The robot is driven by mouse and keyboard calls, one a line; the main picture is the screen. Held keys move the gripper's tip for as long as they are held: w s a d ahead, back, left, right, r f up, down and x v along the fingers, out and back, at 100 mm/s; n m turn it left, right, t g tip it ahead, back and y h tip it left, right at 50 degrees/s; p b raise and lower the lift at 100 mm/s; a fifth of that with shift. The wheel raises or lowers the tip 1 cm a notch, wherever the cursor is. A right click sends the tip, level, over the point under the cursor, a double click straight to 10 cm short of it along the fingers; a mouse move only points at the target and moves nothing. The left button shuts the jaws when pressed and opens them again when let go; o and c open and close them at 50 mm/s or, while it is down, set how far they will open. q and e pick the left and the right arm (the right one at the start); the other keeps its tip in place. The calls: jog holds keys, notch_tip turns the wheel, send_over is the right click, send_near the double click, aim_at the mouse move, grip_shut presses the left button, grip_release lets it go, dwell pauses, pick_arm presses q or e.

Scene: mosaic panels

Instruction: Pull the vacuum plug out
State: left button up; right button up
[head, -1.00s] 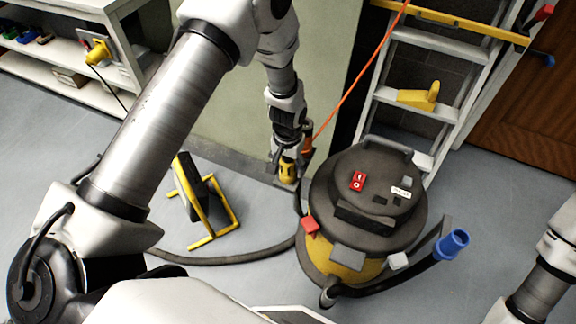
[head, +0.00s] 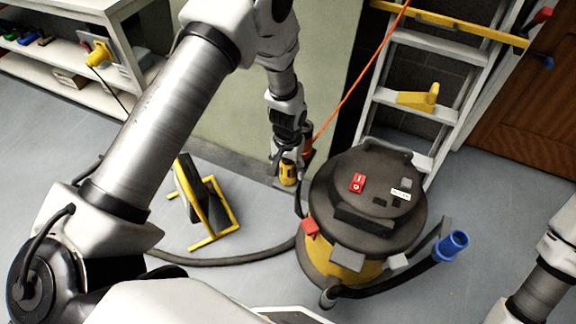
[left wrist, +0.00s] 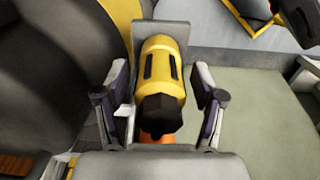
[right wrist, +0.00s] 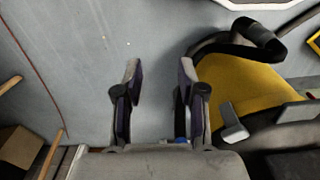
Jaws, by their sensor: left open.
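The yellow plug (head: 288,173) with a black end sits low by the wall, just left of the vacuum (head: 345,267). It also shows in the left wrist view (left wrist: 161,62), between the fingers of my left gripper (left wrist: 160,82). That gripper is open, with a finger on each side of the plug and a visible gap on both sides. In the head view, my left gripper (head: 287,160) comes down over the plug from above. My right gripper (right wrist: 160,75) is open and empty above the floor beside the vacuum's yellow body (right wrist: 245,88).
An orange cord (head: 360,78) runs up from beside the plug. A ladder (head: 436,50) leans behind the vacuum. A work lamp on a yellow stand (head: 215,238) and a dark hose (head: 225,261) lie left of the vacuum. Shelves (head: 110,60) stand at the far left.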

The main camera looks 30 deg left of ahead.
dwell(0.3)
pick_arm(q)
grip_shut()
jog(key=shift+r+p, duration=2.8)
jog(key=shift+r, duration=0.25)
jog(key=shift+r+p, duration=2.3)
jog(key=shift+r, duration=0.4)
